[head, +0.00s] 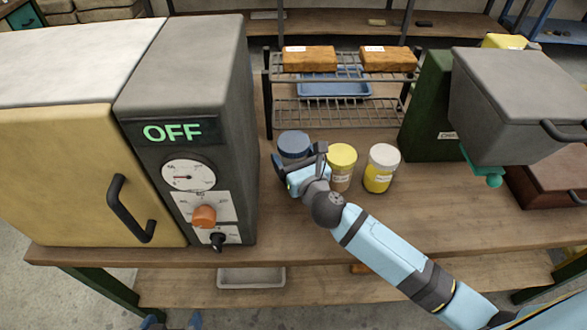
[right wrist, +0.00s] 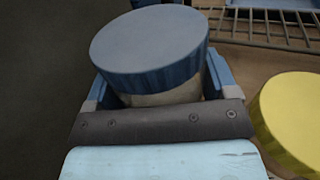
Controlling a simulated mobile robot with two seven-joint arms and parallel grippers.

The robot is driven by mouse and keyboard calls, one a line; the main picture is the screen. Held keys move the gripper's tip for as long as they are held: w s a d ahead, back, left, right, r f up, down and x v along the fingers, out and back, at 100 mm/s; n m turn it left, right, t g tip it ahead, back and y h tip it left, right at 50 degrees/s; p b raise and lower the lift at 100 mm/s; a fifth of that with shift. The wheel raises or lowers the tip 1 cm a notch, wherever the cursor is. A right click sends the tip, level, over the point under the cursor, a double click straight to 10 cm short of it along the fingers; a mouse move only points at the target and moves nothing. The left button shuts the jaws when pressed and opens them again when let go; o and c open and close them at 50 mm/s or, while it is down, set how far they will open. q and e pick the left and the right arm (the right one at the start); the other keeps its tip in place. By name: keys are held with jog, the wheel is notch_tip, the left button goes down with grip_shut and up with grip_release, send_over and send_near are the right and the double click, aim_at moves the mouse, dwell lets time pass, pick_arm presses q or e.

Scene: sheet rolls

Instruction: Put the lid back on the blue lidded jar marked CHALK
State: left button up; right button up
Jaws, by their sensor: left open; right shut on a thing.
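The blue lid (head: 294,144) is over a pale jar body (right wrist: 165,97), at the left end of a row of jars on the workbench. In the right wrist view the lid (right wrist: 150,40) covers the jar's mouth; I cannot tell whether it is fully seated. My right gripper (head: 298,163) comes from the front right, with its fingers on both sides of the lid, shut on it. The jar's marking is hidden behind the gripper. My left gripper (head: 172,322) shows only as blue tips at the bottom edge, apart and empty, far from the jar.
A yellow-lidded jar (head: 341,158) and a white-lidded jar (head: 383,166) stand close to the right. A grey oven (head: 190,80) reading OFF is at the left. A wire rack (head: 335,112) with orange-brown blocks is behind. A grey bin (head: 515,95) is at the right.

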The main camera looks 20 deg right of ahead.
notch_tip(320, 180, down, 3)
jog(key=shift+f+b, duration=0.2)
jog(key=shift+b, duration=0.65)
jog(key=shift+f, duration=0.35)
pick_arm(q)
jog(key=shift+a+f, duration=0.1)
jog(key=shift+f, duration=0.35)
